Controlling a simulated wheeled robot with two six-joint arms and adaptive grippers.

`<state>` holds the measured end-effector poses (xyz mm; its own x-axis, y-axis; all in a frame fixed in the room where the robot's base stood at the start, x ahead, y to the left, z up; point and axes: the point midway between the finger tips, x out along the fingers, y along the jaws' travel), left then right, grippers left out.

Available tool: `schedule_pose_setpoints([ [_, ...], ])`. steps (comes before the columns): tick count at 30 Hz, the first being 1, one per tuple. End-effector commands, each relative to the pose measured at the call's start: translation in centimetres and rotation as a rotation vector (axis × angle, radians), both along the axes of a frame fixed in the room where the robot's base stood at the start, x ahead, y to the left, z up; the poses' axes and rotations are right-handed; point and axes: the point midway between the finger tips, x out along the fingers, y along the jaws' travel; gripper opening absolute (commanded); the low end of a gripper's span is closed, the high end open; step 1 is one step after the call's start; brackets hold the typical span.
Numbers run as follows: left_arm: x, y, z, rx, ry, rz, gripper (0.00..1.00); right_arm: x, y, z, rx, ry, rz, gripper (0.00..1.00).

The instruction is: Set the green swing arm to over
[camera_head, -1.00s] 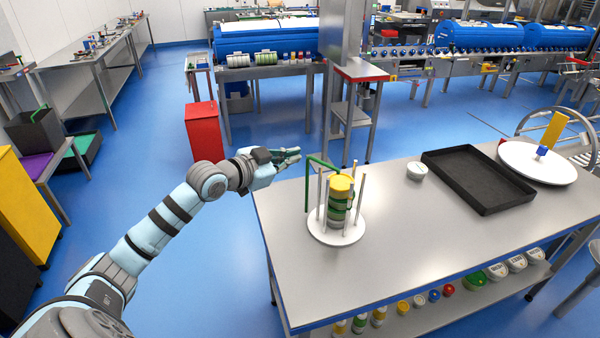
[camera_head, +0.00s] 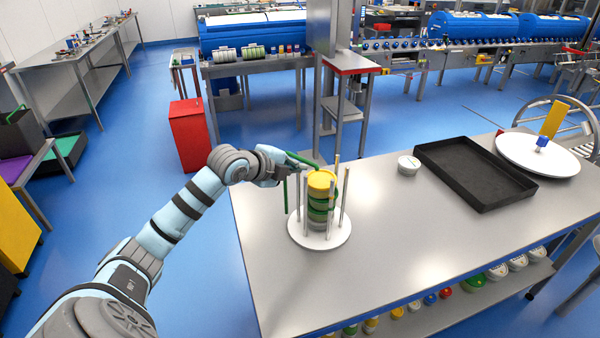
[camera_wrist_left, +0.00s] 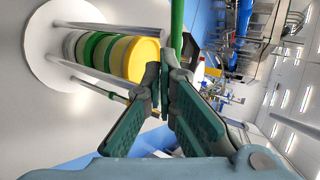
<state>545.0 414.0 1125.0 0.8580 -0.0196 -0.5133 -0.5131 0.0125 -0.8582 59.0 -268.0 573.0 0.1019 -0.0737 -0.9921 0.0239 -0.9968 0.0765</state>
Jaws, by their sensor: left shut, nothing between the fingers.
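The tub carrier, a white round base (camera_head: 322,238) with upright rods, stands at the table's left end. It holds a stack of tubs with a yellow top (camera_head: 321,180). The green swing arm (camera_head: 285,196) has an upright at the stack's left and a top bar slanting toward the stack's back. Whether that bar lies over the yellow top is unclear. My left gripper (camera_head: 296,164) is shut and empty, close to the bar. In the left wrist view its fingertips (camera_wrist_left: 160,85) are beside the yellow top (camera_wrist_left: 128,57) and near the green bar (camera_wrist_left: 176,25); contact is unclear.
On the table are a small white tub (camera_head: 409,165), a black tray (camera_head: 430,154) and a white turntable (camera_head: 510,152) with a yellow paddle (camera_head: 554,119). The table front is clear. A red bin (camera_head: 189,135) stands on the floor behind my left arm.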

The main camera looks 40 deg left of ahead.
Motion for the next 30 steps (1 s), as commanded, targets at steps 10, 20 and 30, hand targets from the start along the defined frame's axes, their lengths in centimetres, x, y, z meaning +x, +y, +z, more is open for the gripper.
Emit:
schedule_pose_setpoints([
  [10, 1.1, -0.5, -0.3, 0.0, 0.0, -0.009, 0.0, -0.4, 0.0, -0.9, 0.0, 0.006, 0.0, 0.4],
  [20, 2.5, -1.5, 0.5, -0.007, 0.0, -0.016, 0.0, -0.6, 0.0, 1.8, 0.001, 0.01, -0.001, 0.4],
  [30, 3.9, -1.7, -0.2, 0.0, 0.0, -0.014, 0.0, -0.5, 0.0, 2.5, 0.001, 0.009, -0.001, 0.4],
])
